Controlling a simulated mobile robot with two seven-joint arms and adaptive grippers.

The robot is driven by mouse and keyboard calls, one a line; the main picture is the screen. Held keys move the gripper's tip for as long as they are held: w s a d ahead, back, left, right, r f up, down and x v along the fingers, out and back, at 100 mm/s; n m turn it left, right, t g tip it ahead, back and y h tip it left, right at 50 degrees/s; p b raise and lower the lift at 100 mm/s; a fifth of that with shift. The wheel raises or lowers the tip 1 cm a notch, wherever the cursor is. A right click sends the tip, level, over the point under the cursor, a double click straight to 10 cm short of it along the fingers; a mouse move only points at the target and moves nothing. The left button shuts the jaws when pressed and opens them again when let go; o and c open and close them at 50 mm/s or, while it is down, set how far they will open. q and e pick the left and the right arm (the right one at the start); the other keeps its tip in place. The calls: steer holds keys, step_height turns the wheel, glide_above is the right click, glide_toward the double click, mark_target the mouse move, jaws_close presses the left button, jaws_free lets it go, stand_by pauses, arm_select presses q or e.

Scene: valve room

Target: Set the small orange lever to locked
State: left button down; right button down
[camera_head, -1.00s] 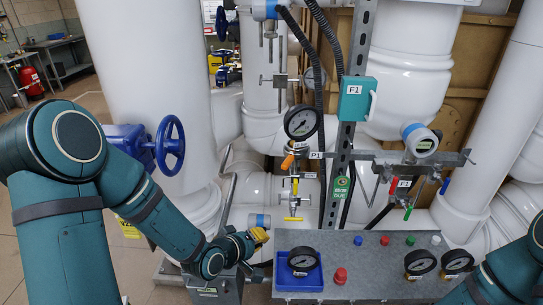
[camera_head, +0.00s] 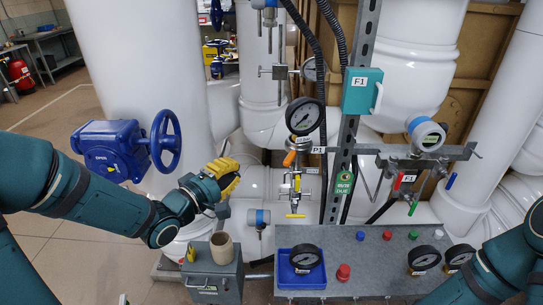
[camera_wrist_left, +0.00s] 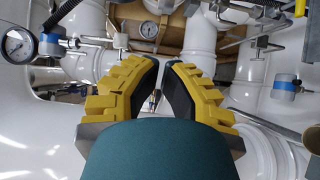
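The small orange lever (camera_head: 289,158) sits on the thin vertical pipe assembly just below a round gauge (camera_head: 304,116), left of the P1 tag. It tilts down to the left. My left gripper (camera_head: 232,172) has yellow ribbed fingers and is left of the lever, apart from it. In the left wrist view its fingers (camera_wrist_left: 164,66) point forward with a narrow empty gap between them. I cannot pick out the orange lever for sure in that view. My right arm shows at the lower right, but its gripper is out of the picture.
A yellow-handled valve (camera_head: 295,215) hangs below the lever. A blue handwheel valve (camera_head: 166,141) stands left, close to my left arm. A grey panel (camera_head: 350,262) with buttons and gauges lies below. A grey box (camera_head: 214,276) with a beige cylinder (camera_head: 222,247) stands at lower left.

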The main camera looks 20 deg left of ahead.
mark_target(290, 158)
arm_select(q)
steer(key=shift+w+d+b, duration=0.15)
steer(key=shift+w+d, duration=1.1)
steer(key=shift+w, duration=0.25)
steer(key=shift+w+d+b, duration=0.15)
steer(key=shift+w+d, duration=1.1)
steer(key=shift+w, duration=0.2)
steer(key=shift+w+d+b, duration=0.15)
steer(key=shift+w+d, duration=1.1)
steer(key=shift+w, duration=0.25)
arm_select(e)
steer(key=shift+s+f, duration=0.15)
steer(key=shift+f, duration=0.3)
steer(key=shift+f, duration=0.1)
